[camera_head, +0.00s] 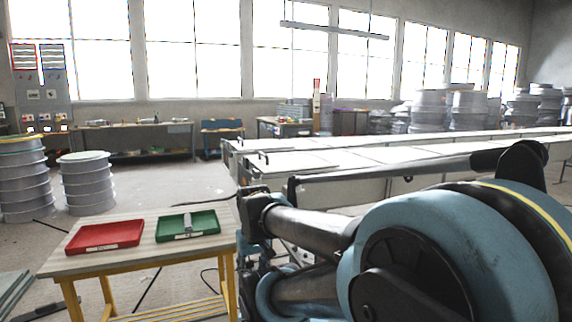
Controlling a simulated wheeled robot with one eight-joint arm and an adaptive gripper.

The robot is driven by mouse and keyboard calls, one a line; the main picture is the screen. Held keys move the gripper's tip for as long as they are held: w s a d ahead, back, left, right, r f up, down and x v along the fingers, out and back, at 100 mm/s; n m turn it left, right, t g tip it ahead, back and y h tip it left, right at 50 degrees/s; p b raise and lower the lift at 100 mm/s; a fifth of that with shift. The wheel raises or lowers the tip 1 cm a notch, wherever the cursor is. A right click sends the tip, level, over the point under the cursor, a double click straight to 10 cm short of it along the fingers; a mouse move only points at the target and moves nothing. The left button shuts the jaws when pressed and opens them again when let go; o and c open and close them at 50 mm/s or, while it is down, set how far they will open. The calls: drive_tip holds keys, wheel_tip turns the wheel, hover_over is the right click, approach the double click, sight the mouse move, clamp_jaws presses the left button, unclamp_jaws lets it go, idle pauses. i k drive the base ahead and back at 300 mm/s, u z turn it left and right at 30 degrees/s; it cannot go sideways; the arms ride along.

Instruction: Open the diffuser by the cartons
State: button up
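I cannot make out a diffuser or any cartons in the head view. A small grey upright item (187,224) stands in the green tray (205,234) on the wooden table; I cannot tell what it is. My arm, with blue and black joints and grey tubes, fills the lower right and hides much of the floor there. I cannot make out my gripper's fingers.
A red tray (104,237) lies left of the green one on the yellow-legged table (148,247). Long white-topped benches (300,162) run across the middle. Workbenches line the windows. Open floor (175,183) lies behind the table.

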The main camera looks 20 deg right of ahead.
sight(289, 156)
drive_tip(key=u, duration=1.05)
drive_tip(key=k, duration=1.2)
drive_tip(key=z, duration=1.05)
drive_tip(key=i, duration=1.2)
